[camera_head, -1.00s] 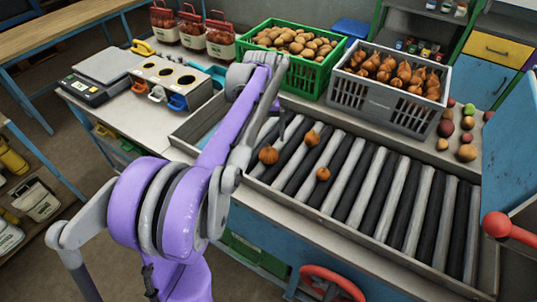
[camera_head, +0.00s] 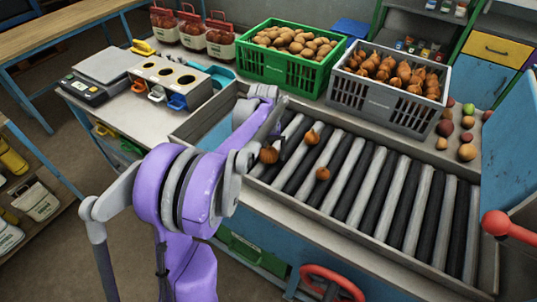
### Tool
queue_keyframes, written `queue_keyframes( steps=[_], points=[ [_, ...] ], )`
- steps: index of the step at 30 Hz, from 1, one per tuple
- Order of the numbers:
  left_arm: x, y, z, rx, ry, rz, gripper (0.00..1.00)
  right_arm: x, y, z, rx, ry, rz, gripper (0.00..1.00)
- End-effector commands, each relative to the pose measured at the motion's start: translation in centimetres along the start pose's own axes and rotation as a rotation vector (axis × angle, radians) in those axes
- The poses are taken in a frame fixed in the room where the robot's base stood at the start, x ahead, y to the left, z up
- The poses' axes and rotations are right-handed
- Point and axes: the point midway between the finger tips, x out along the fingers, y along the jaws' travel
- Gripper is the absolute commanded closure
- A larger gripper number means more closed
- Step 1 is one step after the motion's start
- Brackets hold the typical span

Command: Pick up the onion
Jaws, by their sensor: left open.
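Three brown onions lie on the roller conveyor (camera_head: 402,208). One onion (camera_head: 269,155) is at the left end, another onion (camera_head: 312,137) is farther back to its right, and a third onion (camera_head: 323,173) is nearer the front. My left gripper (camera_head: 277,138) is open and points down just behind the leftmost onion, close to it. My own arm partly hides the gripper, so I cannot tell whether it touches the onion. My right gripper is not in view.
Behind the conveyor stand a green crate (camera_head: 246,60) of potatoes and a grey crate (camera_head: 345,92) of onions. A scale (camera_head: 85,92) and a box with holes (camera_head: 150,72) stand left. A red-knobbed lever (camera_head: 497,223) is at the right.

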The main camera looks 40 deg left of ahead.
Motion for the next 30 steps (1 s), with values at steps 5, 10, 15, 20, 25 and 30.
queue_keyframes(
  steps=[5, 10, 15, 20, 25, 30],
  points=[
    [0.0, 0.0, 0.0, 0.0, 0.0, 0.0, 0.27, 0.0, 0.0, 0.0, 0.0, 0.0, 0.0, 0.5],
    [-0.1, 0.0, 0.0, 0.0, 0.0, 0.0, 0.58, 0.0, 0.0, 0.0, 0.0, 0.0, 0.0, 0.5],
    [-0.1, 0.0, 0.0, 0.0, 0.0, 0.0, 0.83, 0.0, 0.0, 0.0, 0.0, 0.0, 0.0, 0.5],
    [-0.1, 0.0, 0.0, 0.0, 0.0, 0.0, 0.83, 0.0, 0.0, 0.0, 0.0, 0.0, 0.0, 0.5],
    [-1.3, 0.1, 0.0, 0.0, 0.0, 0.0, 0.83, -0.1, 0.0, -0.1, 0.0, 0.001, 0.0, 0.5],
    [-4.7, 0.2, 0.0, 0.0, 0.0, 0.0, 0.83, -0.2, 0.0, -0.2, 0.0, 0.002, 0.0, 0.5]
  ],
)
